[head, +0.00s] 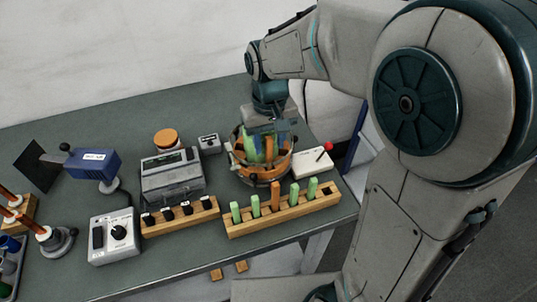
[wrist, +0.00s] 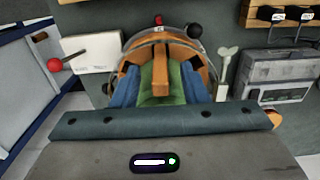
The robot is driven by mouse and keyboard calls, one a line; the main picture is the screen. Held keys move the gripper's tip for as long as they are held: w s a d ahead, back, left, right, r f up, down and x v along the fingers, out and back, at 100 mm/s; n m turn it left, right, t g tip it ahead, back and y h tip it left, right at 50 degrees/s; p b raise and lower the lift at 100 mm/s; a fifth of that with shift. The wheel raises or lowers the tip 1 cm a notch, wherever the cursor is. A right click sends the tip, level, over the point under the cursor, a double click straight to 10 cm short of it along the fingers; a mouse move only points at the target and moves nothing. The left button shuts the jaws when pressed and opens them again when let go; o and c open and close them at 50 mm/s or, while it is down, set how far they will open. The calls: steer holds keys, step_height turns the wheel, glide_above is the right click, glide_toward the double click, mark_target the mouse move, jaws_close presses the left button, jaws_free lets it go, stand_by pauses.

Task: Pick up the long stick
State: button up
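A wooden rack (head: 285,209) at the table's front right holds several upright sticks. Most are green; one orange stick (head: 275,194) near the middle stands taller than its neighbours. No label marks it as the long stick. My gripper (head: 268,134) hangs pointing down over a round orange device (head: 281,172), behind the rack and apart from it. In the wrist view the dark bar of my gripper crosses the lower half, and the orange device (wrist: 195,60) with blue and green parts shows beyond it. My fingertips do not show clearly against these parts.
A white box (head: 312,163) with a red-tipped lever is to the right. Bare table (head: 215,245) lies in front of the racks.

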steer(key=shift+f, duration=0.8)
jaws_close()
steer(key=shift+r, duration=0.1)
